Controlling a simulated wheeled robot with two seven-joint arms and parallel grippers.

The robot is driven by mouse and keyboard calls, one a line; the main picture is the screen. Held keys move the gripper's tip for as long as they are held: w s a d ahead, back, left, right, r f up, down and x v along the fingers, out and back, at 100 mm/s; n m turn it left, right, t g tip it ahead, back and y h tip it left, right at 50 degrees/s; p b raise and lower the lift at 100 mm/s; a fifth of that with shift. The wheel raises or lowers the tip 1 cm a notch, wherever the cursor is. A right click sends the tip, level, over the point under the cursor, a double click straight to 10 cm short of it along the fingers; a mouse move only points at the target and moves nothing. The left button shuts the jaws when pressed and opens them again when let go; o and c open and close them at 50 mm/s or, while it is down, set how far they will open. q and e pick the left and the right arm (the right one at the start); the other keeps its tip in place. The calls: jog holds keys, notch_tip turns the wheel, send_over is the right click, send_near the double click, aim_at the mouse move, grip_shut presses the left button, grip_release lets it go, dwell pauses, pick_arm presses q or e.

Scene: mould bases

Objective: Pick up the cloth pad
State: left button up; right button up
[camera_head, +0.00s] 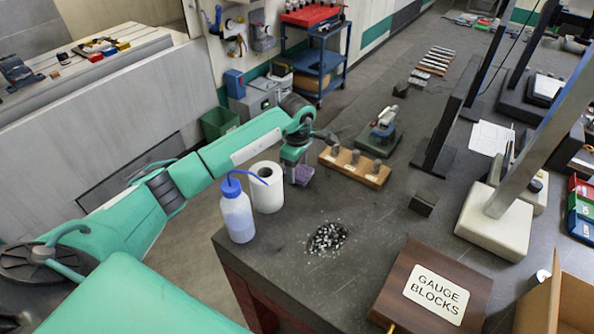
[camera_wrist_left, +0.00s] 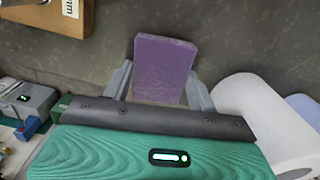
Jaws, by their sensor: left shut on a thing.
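The cloth pad is a purple rectangular block. In the head view the cloth pad (camera_head: 303,175) is at the far left edge of the dark table, just behind the white paper roll. In the left wrist view the cloth pad (camera_wrist_left: 164,68) stands out between the two grey fingers. My left gripper (camera_head: 297,165) is over the pad and shut on it, one finger on each side; it also shows in the left wrist view (camera_wrist_left: 160,88). I cannot tell whether the pad touches the table. My right gripper is not in view.
A paper roll (camera_head: 267,188) and a blue-topped wash bottle (camera_head: 237,212) stand close beside the gripper. A wooden block with pegs (camera_head: 354,168) is to the right. Metal chips (camera_head: 327,239) and a gauge blocks case (camera_head: 432,290) lie nearer. The table between them is clear.

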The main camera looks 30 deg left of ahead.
aim_at(297, 170)
pick_arm(q)
jog(key=shift+r, duration=0.1)
jog(key=shift+r, duration=0.55)
notch_tip(297, 170, up, 19)
jog(key=b, duration=0.4)
jog(key=shift+f, duration=0.15)
jog(key=o, duration=0.3)
jog(key=shift+c, duration=1.1)
